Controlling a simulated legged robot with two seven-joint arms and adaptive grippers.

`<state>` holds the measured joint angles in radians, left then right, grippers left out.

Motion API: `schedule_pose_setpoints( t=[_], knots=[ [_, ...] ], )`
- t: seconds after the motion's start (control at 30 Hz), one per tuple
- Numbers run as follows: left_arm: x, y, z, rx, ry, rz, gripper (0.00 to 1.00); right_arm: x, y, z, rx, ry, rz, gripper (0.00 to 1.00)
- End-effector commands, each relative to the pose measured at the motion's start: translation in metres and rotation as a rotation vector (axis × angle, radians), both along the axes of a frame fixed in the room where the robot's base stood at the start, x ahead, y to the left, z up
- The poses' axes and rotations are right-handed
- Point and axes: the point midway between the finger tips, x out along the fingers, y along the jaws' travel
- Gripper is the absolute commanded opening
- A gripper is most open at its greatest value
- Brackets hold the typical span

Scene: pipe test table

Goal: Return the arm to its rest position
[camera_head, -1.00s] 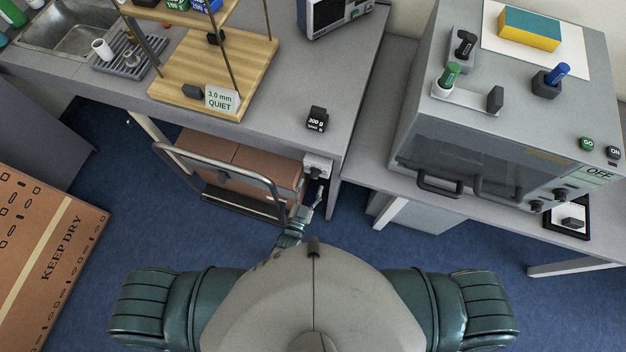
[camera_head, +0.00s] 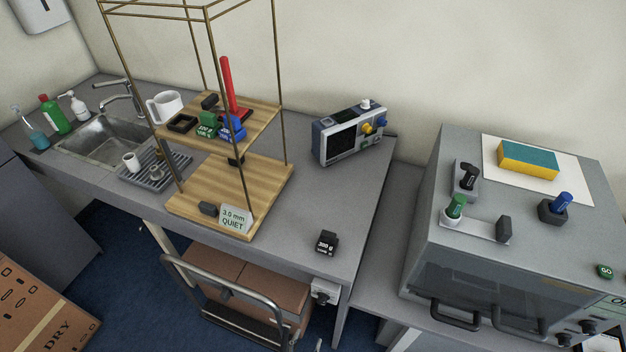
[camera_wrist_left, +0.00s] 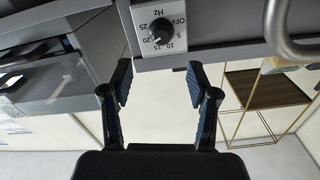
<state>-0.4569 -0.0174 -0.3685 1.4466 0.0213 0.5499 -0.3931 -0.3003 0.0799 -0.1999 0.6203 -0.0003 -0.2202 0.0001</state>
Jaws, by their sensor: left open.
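My left gripper (camera_wrist_left: 158,82) is open in the left wrist view, its two dark fingers apart with nothing between them. Beyond the fingertips is a white dial box (camera_wrist_left: 171,44) with a dark knob (camera_wrist_left: 162,30) and Hz markings. The same box (camera_head: 325,291) shows in the head view on the front edge of the bench. In the head view, at most a small grey tip of my left arm shows at the bottom edge. My right gripper is not in view.
The grey bench (camera_head: 290,215) carries a wooden-shelf rack (camera_head: 265,180), a 300 g weight (camera_head: 327,243) and an instrument (camera_head: 350,132). A metal-framed cart (camera_head: 205,312) with brown boxes stands under it. A grey cabinet (camera_head: 430,250) with handles is at right.

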Motion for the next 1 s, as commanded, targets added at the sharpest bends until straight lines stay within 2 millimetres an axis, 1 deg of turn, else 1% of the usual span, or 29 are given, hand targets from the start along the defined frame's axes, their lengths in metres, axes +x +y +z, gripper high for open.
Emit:
schedule_pose_setpoints(
  t=[0.1, 0.17, 0.23, 0.27, 0.37, 0.4, 0.47, 0.5, 0.57, 0.6, 0.67, 0.7, 0.77, 0.8, 0.83, 0.9, 1.0],
  knots=[
    [0.0, 0.0, -0.001, 0.001, 0.003, 0.0, 0.6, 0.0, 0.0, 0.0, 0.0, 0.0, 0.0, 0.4],
    [-0.001, 0.001, -0.008, 0.006, 0.024, -0.003, 0.6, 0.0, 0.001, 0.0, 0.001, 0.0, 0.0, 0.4],
    [-0.006, 0.005, -0.029, 0.019, 0.081, -0.01, 0.6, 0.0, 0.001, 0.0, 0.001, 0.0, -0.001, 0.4],
    [-0.009, 0.008, -0.043, 0.027, 0.121, -0.013, 0.6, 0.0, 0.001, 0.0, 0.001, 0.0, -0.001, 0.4],
    [-0.028, 0.024, -0.104, 0.064, 0.301, -0.021, 0.6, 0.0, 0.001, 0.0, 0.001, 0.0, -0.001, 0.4],
    [-0.04, 0.034, -0.133, 0.081, 0.392, -0.02, 0.6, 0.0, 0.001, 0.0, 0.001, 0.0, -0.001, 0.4],
    [-0.063, 0.052, -0.176, 0.107, 0.535, -0.011, 0.6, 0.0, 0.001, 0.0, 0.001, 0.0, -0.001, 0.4],
    [-0.08, 0.065, -0.202, 0.123, 0.631, 0.0, 0.6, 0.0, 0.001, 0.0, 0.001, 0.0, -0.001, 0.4],
    [-0.109, 0.087, -0.238, 0.147, 0.774, 0.022, 0.6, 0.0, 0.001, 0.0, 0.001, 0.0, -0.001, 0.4],
    [-0.129, 0.102, -0.259, 0.162, 0.868, 0.042, 0.6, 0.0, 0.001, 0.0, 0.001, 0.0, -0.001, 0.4],
    [-0.162, 0.125, -0.286, 0.181, 1.001, 0.075, 0.6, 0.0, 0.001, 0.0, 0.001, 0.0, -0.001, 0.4],
    [-0.183, 0.139, -0.3, 0.193, 1.086, 0.1, 0.6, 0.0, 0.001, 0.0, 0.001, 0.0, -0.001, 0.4],
    [-0.213, 0.159, -0.317, 0.209, 1.197, 0.136, 0.6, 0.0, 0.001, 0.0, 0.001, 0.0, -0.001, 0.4],
    [-0.231, 0.171, -0.325, 0.219, 1.261, 0.159, 0.6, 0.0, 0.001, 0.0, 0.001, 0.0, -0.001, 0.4],
    [-0.243, 0.178, -0.329, 0.223, 1.304, 0.175, 0.6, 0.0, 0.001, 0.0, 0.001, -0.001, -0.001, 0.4],
    [-0.265, 0.192, -0.336, 0.234, 1.381, 0.206, 0.6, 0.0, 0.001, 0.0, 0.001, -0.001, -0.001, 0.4],
    [-0.284, 0.203, -0.341, 0.242, 1.445, 0.233, 0.6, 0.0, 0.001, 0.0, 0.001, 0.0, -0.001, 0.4]
  ],
)
